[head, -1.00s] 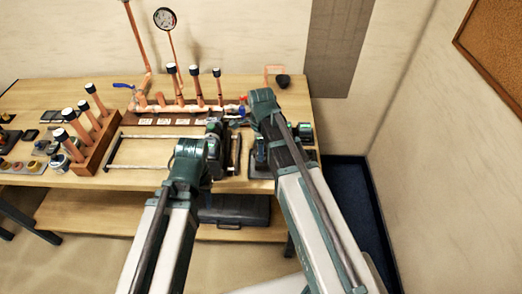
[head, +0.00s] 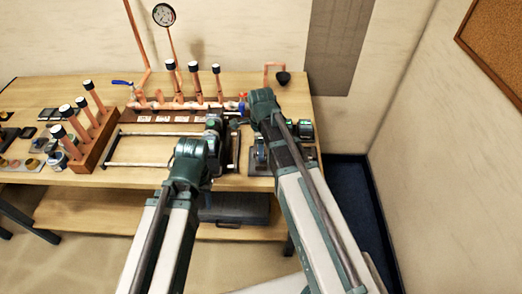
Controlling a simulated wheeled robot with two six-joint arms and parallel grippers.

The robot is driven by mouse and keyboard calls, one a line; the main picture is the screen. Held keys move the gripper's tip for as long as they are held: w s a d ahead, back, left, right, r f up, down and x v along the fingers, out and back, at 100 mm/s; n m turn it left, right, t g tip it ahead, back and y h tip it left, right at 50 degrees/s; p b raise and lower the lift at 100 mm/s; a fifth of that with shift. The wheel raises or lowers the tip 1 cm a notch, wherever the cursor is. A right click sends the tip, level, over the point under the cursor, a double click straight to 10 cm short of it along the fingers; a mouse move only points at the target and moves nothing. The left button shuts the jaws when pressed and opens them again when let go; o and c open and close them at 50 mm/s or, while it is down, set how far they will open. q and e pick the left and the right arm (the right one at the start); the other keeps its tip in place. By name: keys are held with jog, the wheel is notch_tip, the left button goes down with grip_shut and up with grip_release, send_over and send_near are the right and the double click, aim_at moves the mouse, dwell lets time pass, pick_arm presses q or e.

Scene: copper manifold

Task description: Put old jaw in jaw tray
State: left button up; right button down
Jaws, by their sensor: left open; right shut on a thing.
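My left gripper (head: 216,128) is over the right end of the wire-like frame on the bench, its jaws open; its tips are partly hidden by its own wrist. My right arm reaches over the right end of the bench. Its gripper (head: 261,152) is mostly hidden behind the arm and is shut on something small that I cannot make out. A dark tool with green parts (head: 301,131) shows just right of that arm. I cannot pick out the old jaw. I cannot tell which container is the jaw tray.
A copper manifold (head: 178,104) with upright pipes and a gauge (head: 163,15) stands at the back. A wooden rack (head: 96,142) with black-capped pipes stands left. The frame (head: 150,164) encloses clear bench. A dark case (head: 235,209) lies on the lower shelf.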

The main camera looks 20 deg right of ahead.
jog(key=shift+f+b, duration=0.8)
jog(key=shift+f, duration=0.05)
grip_release()
dwell(0.5)
notch_tip(320, 180, up, 8)
jog(key=p, duration=0.8)
jog(key=shift+r, duration=0.1)
dwell(0.4)
